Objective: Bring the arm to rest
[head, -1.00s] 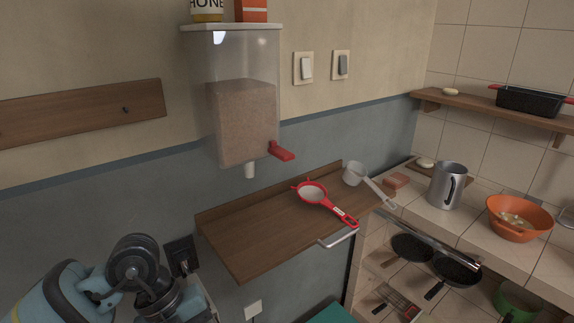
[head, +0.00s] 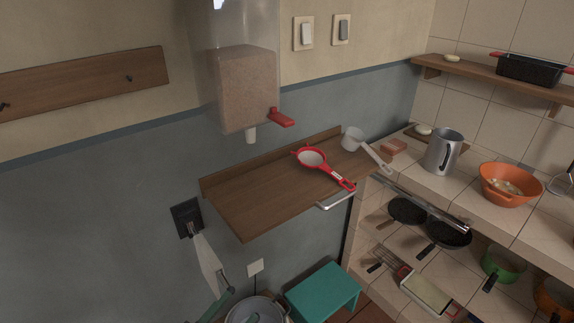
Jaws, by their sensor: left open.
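Neither of my grippers nor any part of my arms can be made out in the head view now. The brown wooden wall shelf (head: 245,208) is in the middle of the view. A red strainer (head: 312,157) and a pale scoop (head: 352,139) with a long handle lie on it, with nothing of mine near them.
A clear dispenser (head: 247,90) with a red lever hangs above the shelf. Below are a teal stool (head: 322,290) and a grey round vessel (head: 256,312), cut off below. At right, the tiled counter holds a metal jug (head: 443,152) and an orange bowl (head: 509,185).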

